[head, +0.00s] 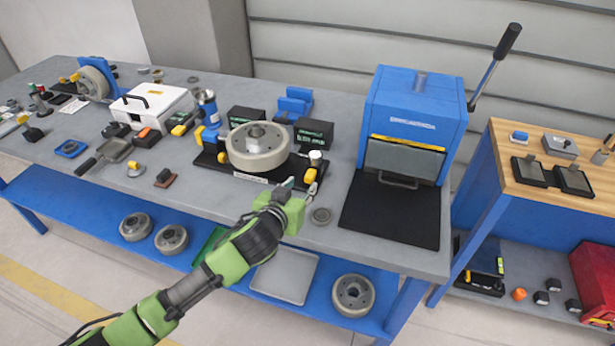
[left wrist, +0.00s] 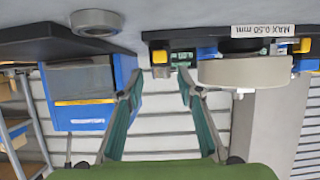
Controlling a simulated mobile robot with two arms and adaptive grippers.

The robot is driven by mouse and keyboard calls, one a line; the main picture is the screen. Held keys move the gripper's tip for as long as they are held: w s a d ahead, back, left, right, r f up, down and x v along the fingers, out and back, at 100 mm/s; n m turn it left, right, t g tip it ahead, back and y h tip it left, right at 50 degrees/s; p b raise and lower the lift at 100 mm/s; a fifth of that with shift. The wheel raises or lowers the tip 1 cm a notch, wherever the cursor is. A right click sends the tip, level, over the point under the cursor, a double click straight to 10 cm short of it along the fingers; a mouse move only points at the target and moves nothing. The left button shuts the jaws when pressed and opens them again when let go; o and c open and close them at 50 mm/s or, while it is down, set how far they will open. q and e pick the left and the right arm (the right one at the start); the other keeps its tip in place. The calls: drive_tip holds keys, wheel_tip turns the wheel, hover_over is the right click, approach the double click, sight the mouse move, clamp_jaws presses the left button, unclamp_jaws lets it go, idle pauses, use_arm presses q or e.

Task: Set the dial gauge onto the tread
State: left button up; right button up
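A pale grey wheel (head: 258,150) lies flat on a black fixture base (head: 262,181); its outer side is the tread. In the left wrist view, which appears upside down, the wheel (left wrist: 245,73) is at the upper right beside a "MAX 0.50 mm" label (left wrist: 263,30). A small white-topped part with a yellow block (head: 310,175) stands at the fixture's right end; it may be the dial gauge, but I cannot tell. My left gripper (head: 287,186) is just in front of that end. Its teal fingers (left wrist: 158,98) are apart with nothing visible between them. My right gripper is not seen.
A blue press (head: 415,110) with a black plate (head: 390,212) stands to the right. A small grey ring (head: 320,215) lies near the front edge. Black boxes (head: 314,132) stand behind the wheel. Tools and a white case (head: 155,104) crowd the left of the bench.

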sight(308, 177)
use_arm(q)
drive_tip(key=shift+x, duration=3.3)
drive_tip(key=shift+a, duration=0.1)
clamp_jaws()
